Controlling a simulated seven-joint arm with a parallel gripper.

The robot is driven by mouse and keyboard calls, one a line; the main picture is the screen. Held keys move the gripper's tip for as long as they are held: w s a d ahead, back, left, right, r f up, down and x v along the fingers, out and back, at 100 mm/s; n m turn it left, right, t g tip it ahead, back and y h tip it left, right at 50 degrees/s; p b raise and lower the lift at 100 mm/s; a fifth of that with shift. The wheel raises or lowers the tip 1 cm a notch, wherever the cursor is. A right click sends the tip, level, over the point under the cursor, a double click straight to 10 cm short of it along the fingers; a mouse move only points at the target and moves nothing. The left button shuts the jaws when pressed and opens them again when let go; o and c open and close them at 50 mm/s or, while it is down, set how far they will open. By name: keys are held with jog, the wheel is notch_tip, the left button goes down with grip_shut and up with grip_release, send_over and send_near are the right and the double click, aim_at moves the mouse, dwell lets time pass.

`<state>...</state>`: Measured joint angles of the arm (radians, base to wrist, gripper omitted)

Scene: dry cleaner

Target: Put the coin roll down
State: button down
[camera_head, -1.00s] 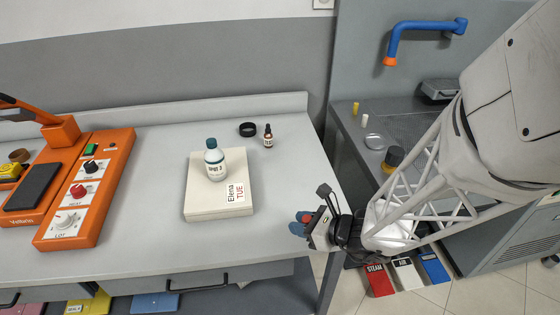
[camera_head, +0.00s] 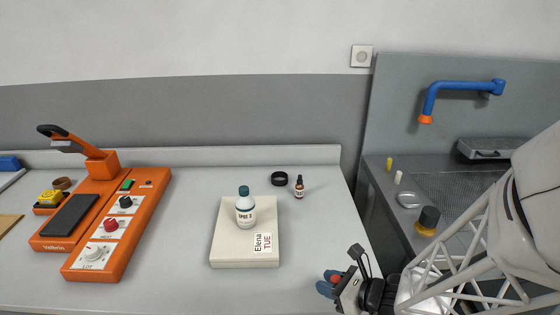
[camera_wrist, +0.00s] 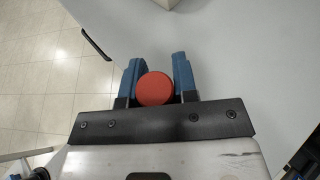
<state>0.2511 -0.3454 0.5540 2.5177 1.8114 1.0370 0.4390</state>
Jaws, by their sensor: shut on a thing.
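The coin roll (camera_wrist: 154,88) shows as a red round end between the blue fingers of my gripper (camera_wrist: 157,80) in the wrist view. My gripper is shut on it. In the head view my gripper (camera_head: 329,284) is at the front right part of the grey table (camera_head: 180,285), with a small red bit of the coin roll (camera_head: 335,279) showing at the fingers. Grey tabletop lies ahead of the fingers in the wrist view. I cannot tell whether the roll touches the table.
A white box (camera_head: 228,250) labelled Elena TUE bears a white bottle (camera_head: 245,208). Behind are a black ring (camera_head: 279,179) and a dropper bottle (camera_head: 299,187). An orange machine (camera_head: 123,230) stands left. Clear tabletop lies between box and gripper. A sink counter (camera_head: 385,200) is at right.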

jog(key=w+a+r+n+g, duration=0.1)
jog(key=w+a+r, duration=0.15)
jog(key=w, duration=1.15)
notch_tip(320, 180, up, 3)
jog(key=n+g+y, duration=0.2)
send_over(234, 182)
jog(key=shift+w+f, duration=0.1)
jog(key=shift+w, duration=0.05)
jog(key=shift+n+g, duration=0.3)
jog(key=shift+f, duration=3.15)
jog(key=shift+f, duration=1.85)
jog(key=shift+f, duration=0.15)
